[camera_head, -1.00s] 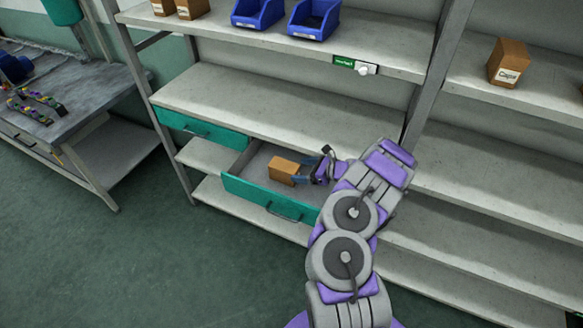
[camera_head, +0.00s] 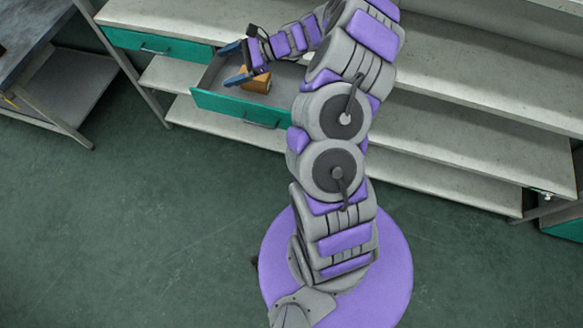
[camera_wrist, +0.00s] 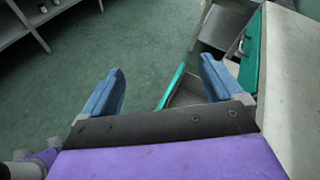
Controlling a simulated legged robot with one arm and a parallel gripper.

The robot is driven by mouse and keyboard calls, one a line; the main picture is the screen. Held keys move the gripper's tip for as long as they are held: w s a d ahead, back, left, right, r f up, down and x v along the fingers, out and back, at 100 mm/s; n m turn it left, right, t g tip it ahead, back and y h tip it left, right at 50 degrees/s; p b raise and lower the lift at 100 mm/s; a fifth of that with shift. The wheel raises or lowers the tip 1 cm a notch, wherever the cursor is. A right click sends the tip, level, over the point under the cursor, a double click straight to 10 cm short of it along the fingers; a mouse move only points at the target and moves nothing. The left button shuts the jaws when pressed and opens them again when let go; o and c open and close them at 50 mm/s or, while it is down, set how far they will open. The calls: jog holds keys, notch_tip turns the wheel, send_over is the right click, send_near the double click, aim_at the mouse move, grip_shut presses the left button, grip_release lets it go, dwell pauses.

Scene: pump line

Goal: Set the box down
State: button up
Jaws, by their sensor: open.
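The small brown box (camera_head: 261,84) lies inside the open drawer with the teal front (camera_head: 240,109). My gripper (camera_head: 234,64) is open and empty, above the drawer at the box's upper left. Its blue fingers are spread and it partly covers the box in the head view. In the wrist view my gripper (camera_wrist: 161,65) shows both fingers apart with nothing between them. The drawer (camera_wrist: 171,88) shows there beyond the fingers, and the box is out of sight.
A shut teal drawer (camera_head: 156,43) is left of the open one, under the shelf top. Grey shelves (camera_head: 440,90) run to the right. A workbench (camera_head: 38,35) stands at the far left. The green floor (camera_head: 130,220) in front is clear.

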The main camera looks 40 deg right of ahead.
jog(key=s+a+r+n+g+h, duration=0.1)
jog(key=s+a+r+n+g, duration=0.3)
jog(key=s+a+r+n, duration=0.35)
jog(key=s+a+r+n+g+h, duration=0.2)
jog(key=s+a+r+n+g, duration=0.25)
jog(key=s+a, duration=0.55)
jog(key=s+d+n+h, duration=0.4)
jog(key=s, duration=0.8)
jog(key=s+d+n+h, duration=0.4)
jog(key=s+d+h, duration=0.1)
jog(key=s, duration=0.7)
jog(key=shift+s+d+r, duration=0.15)
jog(key=shift+s+r, duration=0.1)
jog(key=shift+r, duration=0.2)
